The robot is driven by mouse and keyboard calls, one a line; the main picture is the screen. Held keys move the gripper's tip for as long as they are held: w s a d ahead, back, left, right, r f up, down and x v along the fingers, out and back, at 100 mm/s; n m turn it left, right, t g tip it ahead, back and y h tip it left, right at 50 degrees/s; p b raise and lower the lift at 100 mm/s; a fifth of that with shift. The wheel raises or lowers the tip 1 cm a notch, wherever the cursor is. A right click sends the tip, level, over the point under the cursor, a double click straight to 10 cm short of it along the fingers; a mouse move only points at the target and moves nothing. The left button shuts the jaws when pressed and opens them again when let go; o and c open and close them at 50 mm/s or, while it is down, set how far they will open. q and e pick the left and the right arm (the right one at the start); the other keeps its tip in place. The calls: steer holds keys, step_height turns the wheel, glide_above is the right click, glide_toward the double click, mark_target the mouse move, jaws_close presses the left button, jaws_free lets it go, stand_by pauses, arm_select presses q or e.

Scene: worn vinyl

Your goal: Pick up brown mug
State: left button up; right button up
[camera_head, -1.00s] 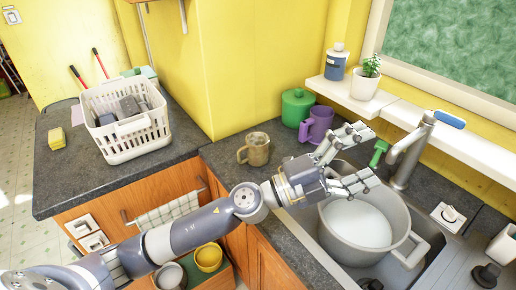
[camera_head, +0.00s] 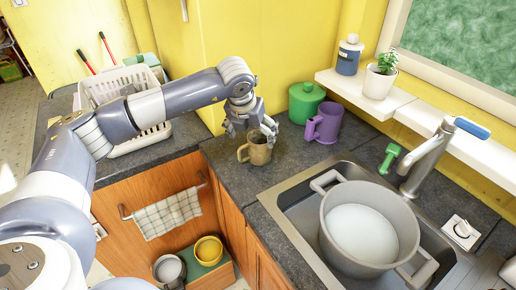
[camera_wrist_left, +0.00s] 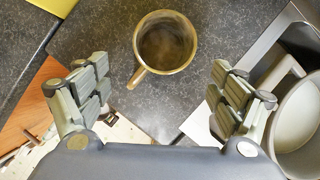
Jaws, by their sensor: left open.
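The brown mug (camera_head: 257,150) stands upright on the dark counter, near the inner corner, with its handle to the left in the head view. My left gripper (camera_head: 248,127) is at the mug, above and just behind it, with fingers pointing down. In the left wrist view the mug (camera_wrist_left: 166,42) lies ahead of the open fingers, roughly centred between them, with its handle pointing toward the lower left. The fingers (camera_wrist_left: 160,88) are wide apart and hold nothing. My right gripper is not in view.
The sink with a large grey pot (camera_head: 367,195) is farther right. A white basket (camera_head: 158,136) is behind my left arm. A yellow wall (camera_head: 270,60) rises behind.

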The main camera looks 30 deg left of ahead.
mark_target(258, 150)
arm_select(q)
steer(key=p+x, duration=0.1)
steer(key=x, duration=0.3)
steer(key=shift+d+f, duration=0.1)
steer(key=shift+f, duration=0.25)
steer(key=shift+w+f+p, duration=0.3)
steer(key=shift+f+p, duration=0.2)
steer(key=shift+p, duration=0.1)
steer(key=p+x, duration=0.1)
steer(key=x, duration=0.2)
steer(key=shift+d+f, duration=0.15)
steer(key=shift+f, duration=0.1)
steer(key=shift+w+f, duration=0.2)
steer(key=shift+f, duration=0.25)
steer(key=c, duration=1.3)
